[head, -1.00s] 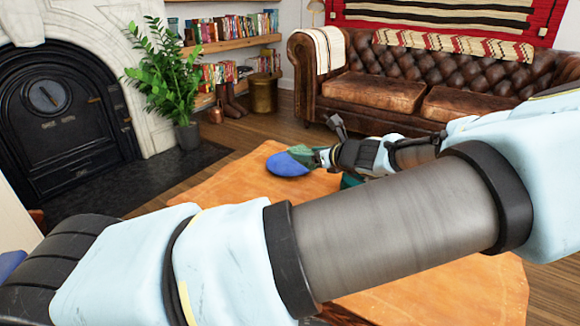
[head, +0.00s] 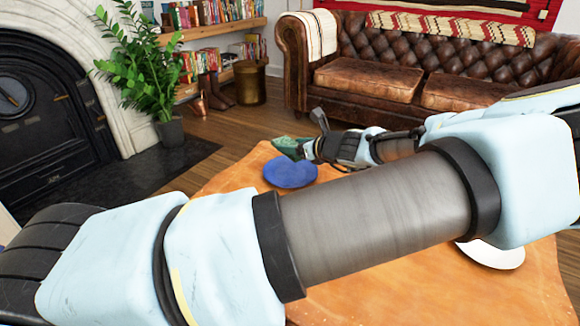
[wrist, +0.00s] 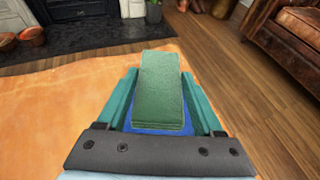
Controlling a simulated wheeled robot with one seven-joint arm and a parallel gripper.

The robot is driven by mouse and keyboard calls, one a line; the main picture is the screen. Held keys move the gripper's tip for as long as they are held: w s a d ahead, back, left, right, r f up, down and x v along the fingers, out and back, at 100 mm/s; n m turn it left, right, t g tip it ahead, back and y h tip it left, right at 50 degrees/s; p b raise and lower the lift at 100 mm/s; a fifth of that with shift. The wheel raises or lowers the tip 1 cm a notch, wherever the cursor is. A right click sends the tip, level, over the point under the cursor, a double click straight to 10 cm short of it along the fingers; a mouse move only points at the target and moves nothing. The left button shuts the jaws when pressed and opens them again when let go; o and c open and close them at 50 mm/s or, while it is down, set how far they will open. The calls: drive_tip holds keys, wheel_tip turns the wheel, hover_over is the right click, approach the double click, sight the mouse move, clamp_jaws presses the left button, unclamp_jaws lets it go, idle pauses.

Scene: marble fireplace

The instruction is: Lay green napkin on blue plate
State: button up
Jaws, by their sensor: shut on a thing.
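The green napkin (head: 287,146) is a folded, layered block at the tip of my gripper (head: 303,149), in the middle of the head view. The wrist view shows the napkin (wrist: 160,88) between the two teal fingers of my gripper (wrist: 159,78), which is shut on it. The blue plate (head: 290,174) rests on the orange table, just below the napkin in the head view. In the wrist view some blue of the plate (wrist: 187,113) shows under and beside the napkin. The napkin's height over the plate is hard to tell.
The orange tabletop (head: 225,190) is mostly bare. A white plate (head: 497,256) shows partly behind my arm at the right. A leather sofa (head: 370,78), a potted plant (head: 140,60) and a black fireplace (head: 40,110) stand beyond the table. My arm hides much of the table.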

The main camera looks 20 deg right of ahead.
wheel_tip(320, 180, down, 7)
drive_tip(key=shift+f+b, duration=0.1)
drive_tip(key=shift+b, duration=0.7)
drive_tip(key=o, duration=1.3)
drive_tip(key=shift+o, duration=0.2)
